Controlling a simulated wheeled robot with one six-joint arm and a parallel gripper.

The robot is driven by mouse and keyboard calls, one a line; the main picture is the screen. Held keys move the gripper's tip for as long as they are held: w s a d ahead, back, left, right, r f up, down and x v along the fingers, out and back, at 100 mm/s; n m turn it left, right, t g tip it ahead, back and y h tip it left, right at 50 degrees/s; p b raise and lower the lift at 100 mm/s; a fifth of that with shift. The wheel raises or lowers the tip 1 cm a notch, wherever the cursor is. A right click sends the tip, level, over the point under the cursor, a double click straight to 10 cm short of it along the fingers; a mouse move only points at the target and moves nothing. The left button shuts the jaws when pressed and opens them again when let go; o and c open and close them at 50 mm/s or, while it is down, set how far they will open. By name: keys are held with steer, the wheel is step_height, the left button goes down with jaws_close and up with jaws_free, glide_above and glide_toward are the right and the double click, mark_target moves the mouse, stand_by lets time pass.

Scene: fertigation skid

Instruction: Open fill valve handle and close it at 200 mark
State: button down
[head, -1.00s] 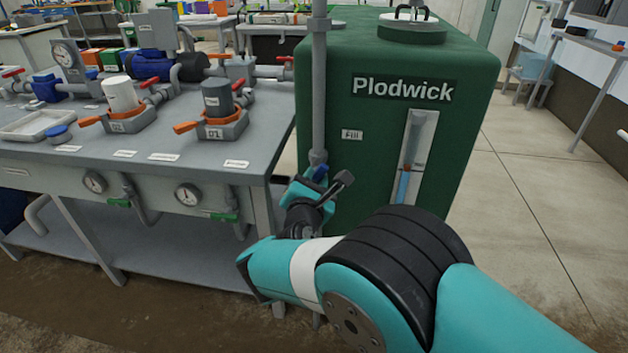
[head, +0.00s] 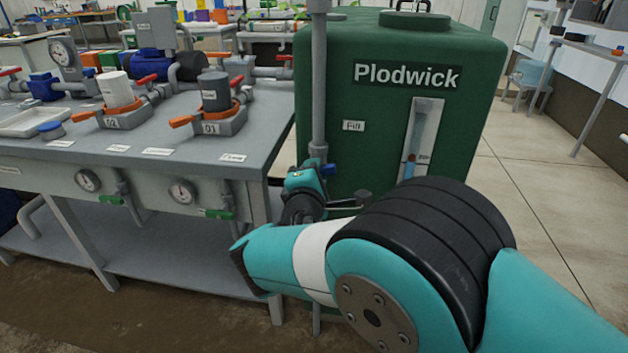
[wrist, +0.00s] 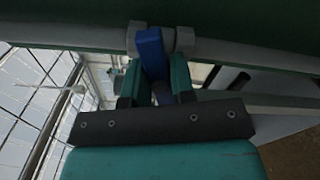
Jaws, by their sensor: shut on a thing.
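The green Plodwick tank (head: 340,70) stands at centre, with a "Fill" label (head: 353,126) and a clear sight gauge (head: 424,125) on its front. Blue liquid (head: 410,169) shows low in the gauge, its top close to a small mark whose number is too small to read surely. The blue fill valve handle (head: 328,169) is at the vertical grey pipe (head: 319,90) left of the gauge. My gripper (head: 306,178) is shut on this handle. In the wrist view the handle (wrist: 150,50) stands between the two teal fingers of my gripper (wrist: 154,82). My arm hides the gauge's lower end.
A grey bench (head: 225,168) with filters, red-handled valves and gauges stands close on the left. Small green-handled valves (head: 220,214) hang at its front. The floor right of the tank (head: 530,190) is clear.

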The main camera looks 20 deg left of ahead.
steer(key=shift+m+b, duration=1.1)
steer(key=shift+m, duration=0.7)
steer(key=c, duration=1)
jaws_free()
steer(key=shift+c, duration=0.2)
steer(key=v, duration=1.7)
steer(key=shift+s, duration=0.2)
steer(key=shift+d, duration=0.1)
